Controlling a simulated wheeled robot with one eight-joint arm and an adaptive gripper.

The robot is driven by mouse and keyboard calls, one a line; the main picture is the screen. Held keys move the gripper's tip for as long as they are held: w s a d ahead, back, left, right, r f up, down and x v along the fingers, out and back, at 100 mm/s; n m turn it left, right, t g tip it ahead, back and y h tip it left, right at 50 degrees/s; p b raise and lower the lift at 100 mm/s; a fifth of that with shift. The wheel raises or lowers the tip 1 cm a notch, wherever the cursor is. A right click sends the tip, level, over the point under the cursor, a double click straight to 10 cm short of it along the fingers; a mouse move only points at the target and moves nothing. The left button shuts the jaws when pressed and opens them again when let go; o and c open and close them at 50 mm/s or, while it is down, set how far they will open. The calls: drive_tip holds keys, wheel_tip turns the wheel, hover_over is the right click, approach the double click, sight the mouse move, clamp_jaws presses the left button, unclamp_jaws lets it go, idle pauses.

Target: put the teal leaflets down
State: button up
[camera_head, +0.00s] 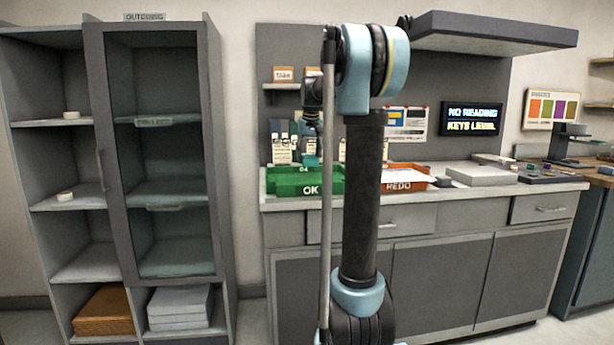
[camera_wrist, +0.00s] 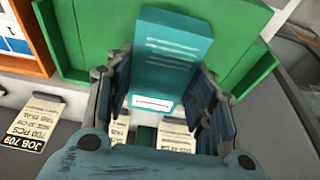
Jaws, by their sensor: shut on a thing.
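The teal leaflets (camera_wrist: 172,45) show in the wrist view as a flat teal block with pale lines and a white label. My gripper (camera_wrist: 163,85) is shut on them, one finger on each side. A green surface (camera_wrist: 235,22) lies behind them, apparently the green tray. In the head view the green tray (camera_head: 284,186), marked OK, stands on the counter's left end.
An orange tray (camera_head: 404,184) marked REDO stands right of the green tray, partly behind my arm. Labelled packs (camera_head: 282,150) stand behind the green tray. A job card (camera_wrist: 36,124) lies at left in the wrist view. A grey shelf (camera_head: 490,32) overhangs the counter.

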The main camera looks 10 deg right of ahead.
sight(308, 180)
drive_tip(key=shift+a+f, duration=0.1)
drive_tip(key=shift+f, duration=3.05)
drive_tip(key=o, duration=1.1)
drive_tip(key=v, duration=1.2)
drive_tip(key=shift+s, duration=0.1)
